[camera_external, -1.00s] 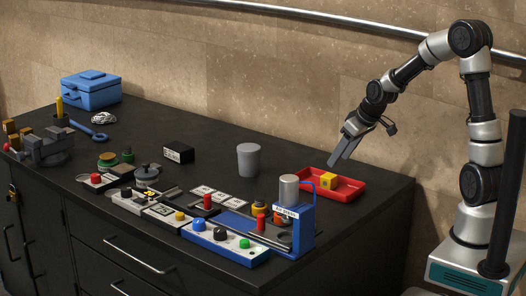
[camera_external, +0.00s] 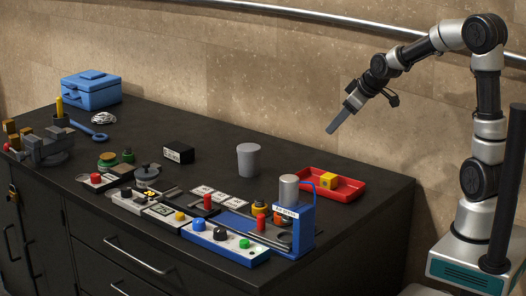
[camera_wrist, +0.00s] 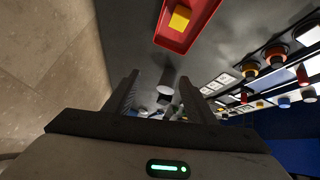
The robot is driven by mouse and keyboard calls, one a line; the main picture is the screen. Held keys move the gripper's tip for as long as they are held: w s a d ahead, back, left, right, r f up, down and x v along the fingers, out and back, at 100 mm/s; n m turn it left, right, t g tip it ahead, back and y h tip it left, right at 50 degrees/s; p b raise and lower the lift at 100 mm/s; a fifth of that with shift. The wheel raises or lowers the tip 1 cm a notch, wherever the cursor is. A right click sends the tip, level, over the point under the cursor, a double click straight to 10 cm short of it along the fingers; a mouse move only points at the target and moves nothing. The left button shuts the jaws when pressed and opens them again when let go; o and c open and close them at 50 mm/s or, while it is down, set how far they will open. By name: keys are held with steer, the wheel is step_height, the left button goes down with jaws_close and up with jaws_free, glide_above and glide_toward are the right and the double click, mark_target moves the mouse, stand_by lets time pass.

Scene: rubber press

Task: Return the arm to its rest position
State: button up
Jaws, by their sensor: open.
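My gripper (camera_external: 331,130) is in the air above the back right part of the black bench, and nothing is held in it. In the wrist view my gripper (camera_wrist: 158,82) shows two dark fingers set wide apart, with a clear gap between them. My arm reaches left from its base at the right of the external view. Below and to the right of the fingertips, a red tray (camera_external: 350,192) with a yellow block (camera_external: 328,179) in it lies on the bench. In the wrist view the tray (camera_wrist: 172,43) and the yellow block (camera_wrist: 180,18) are at the top.
A grey cup (camera_external: 249,160) stands left of the tray. A blue press (camera_external: 293,235) with a metal cylinder is at the bench's front right. Control boxes, a vise (camera_external: 45,148) and a blue toolbox (camera_external: 91,90) lie further left. A metal rail (camera_external: 330,24) runs along the wall.

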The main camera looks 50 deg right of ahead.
steer(key=s+a+r+n+t+p, duration=0.1)
steer(key=a+r+n+t+p, duration=0.15)
steer(key=r, duration=0.95)
steer(key=s+a+r+n+t+p, duration=0.1)
steer(key=a+r+n+t, duration=0.15)
steer(key=r, duration=0.95)
steer(key=s+a+f+m+g+p, duration=0.1)
steer(key=s+f, duration=0.4)
steer(key=s, duration=0.6)
steer(key=s+a+f+m+g+p, duration=0.2)
steer(key=s+f+m+g+p, duration=0.2)
steer(key=s, duration=0.8)
steer(key=shift+f+m+g+y, duration=0.3)
steer(key=shift+f+m+g, duration=0.45)
steer(key=shift+m+g, duration=0.25)
steer(key=shift+a, duration=0.1)
